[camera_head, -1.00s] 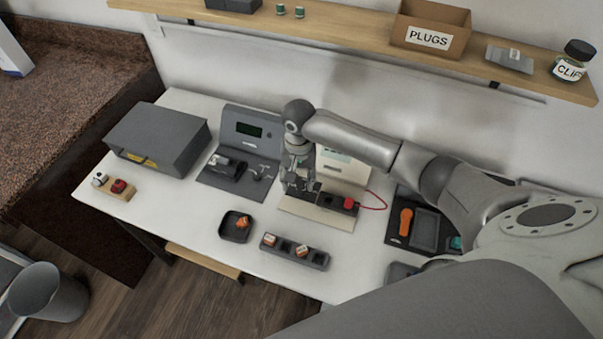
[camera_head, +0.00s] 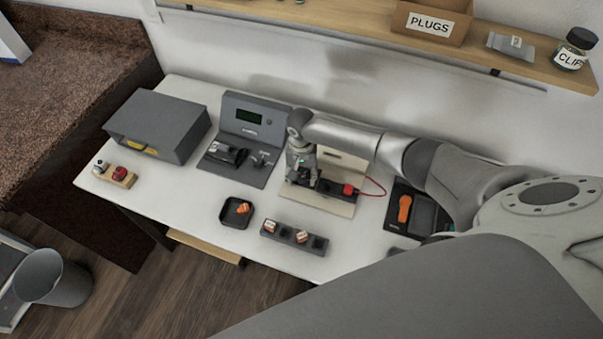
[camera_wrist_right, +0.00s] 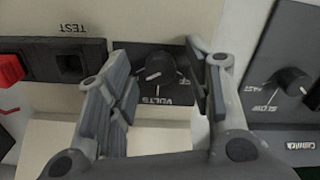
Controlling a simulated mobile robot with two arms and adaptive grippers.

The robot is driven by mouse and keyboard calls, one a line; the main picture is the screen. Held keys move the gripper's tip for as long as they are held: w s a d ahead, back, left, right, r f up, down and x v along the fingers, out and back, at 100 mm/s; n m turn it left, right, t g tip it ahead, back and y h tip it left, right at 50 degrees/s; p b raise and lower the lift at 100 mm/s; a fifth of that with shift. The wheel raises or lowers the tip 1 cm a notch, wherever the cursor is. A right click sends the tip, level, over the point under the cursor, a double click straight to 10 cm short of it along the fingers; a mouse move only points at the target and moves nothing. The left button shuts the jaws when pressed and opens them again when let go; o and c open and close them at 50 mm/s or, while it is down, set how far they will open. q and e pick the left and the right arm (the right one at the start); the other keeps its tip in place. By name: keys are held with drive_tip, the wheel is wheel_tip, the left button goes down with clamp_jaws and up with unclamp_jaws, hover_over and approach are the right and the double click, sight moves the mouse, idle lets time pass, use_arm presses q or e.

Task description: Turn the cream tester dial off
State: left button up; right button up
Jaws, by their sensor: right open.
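The cream tester (camera_head: 333,207) stands on the white table, with a dark strip carrying a red plug. Its black dial (camera_wrist_right: 160,68) shows in the right wrist view, on a dark plate with the upside-down words VOLTS and, partly hidden, OFF. The dial has a light pointer mark; I cannot tell surely which setting it marks. My right gripper (camera_head: 301,179) is over the left part of the tester and hides the dial in the head view. In the right wrist view its fingers (camera_wrist_right: 163,75) are open, one on each side of the dial, with gaps visible. My left gripper is not in view.
A grey device (camera_head: 254,115) with knobs stands close left of the tester. A dark socket (camera_wrist_right: 68,65) marked TEST and a red plug (camera_wrist_right: 10,70) lie beside the dial. A small tray (camera_head: 235,225) and block holder (camera_head: 270,231) sit in front.

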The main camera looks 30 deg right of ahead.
drive_tip(key=shift+f, duration=0.2)
drive_tip(key=c, duration=1)
drive_tip(key=shift+c, duration=0.2)
